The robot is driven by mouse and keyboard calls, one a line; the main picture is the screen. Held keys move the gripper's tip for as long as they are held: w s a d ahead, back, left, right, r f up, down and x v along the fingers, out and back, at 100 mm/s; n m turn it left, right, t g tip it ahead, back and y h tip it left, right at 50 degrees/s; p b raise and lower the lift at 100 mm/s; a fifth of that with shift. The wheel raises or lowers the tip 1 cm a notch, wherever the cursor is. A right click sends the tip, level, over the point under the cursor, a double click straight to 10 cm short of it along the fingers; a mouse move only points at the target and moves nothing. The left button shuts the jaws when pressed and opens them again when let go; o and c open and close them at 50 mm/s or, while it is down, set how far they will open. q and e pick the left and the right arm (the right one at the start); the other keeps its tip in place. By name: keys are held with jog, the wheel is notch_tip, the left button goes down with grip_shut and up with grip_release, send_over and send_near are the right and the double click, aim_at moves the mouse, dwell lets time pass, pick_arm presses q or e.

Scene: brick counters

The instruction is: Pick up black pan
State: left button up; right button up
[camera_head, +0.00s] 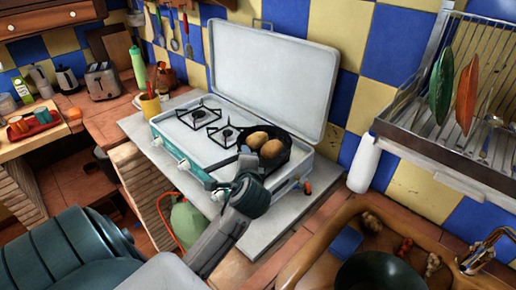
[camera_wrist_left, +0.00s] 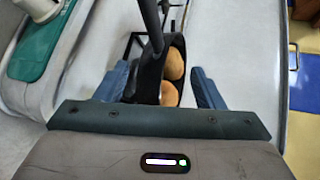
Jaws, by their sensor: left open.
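The black pan (camera_head: 284,162) sits on the right side of the white camping stove (camera_head: 185,130), with two brown potato-like items (camera_head: 264,144) in it. My left gripper (camera_head: 248,164) is at the pan's near-left side and partly covers it in the head view. In the left wrist view the gripper (camera_wrist_left: 161,88) is open. The black pan (camera_wrist_left: 148,82) shows between its two blue fingers, with the brown items (camera_wrist_left: 173,72) in it. I cannot tell whether a finger touches the pan. My right gripper is not in view.
The stove's raised lid (camera_head: 268,75) stands behind the pan. A dish rack (camera_head: 450,110) hangs at the right, above a white bottle (camera_head: 364,163). A sink basin (camera_head: 375,272) is at the lower right. A green gas bottle (camera_head: 188,222) stands below the stove.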

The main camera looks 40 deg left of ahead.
pick_arm(q)
jog(key=shift+x, duration=1.05)
jog(key=p+x, duration=0.2)
jog(key=x, duration=0.3)
jog(key=shift+a+f, duration=0.1)
jog(key=shift+f, duration=0.1)
jog(key=shift+w, duration=0.1)
jog(key=shift+c, duration=1.1)
grip_shut()
jog(key=shift+r, duration=0.1)
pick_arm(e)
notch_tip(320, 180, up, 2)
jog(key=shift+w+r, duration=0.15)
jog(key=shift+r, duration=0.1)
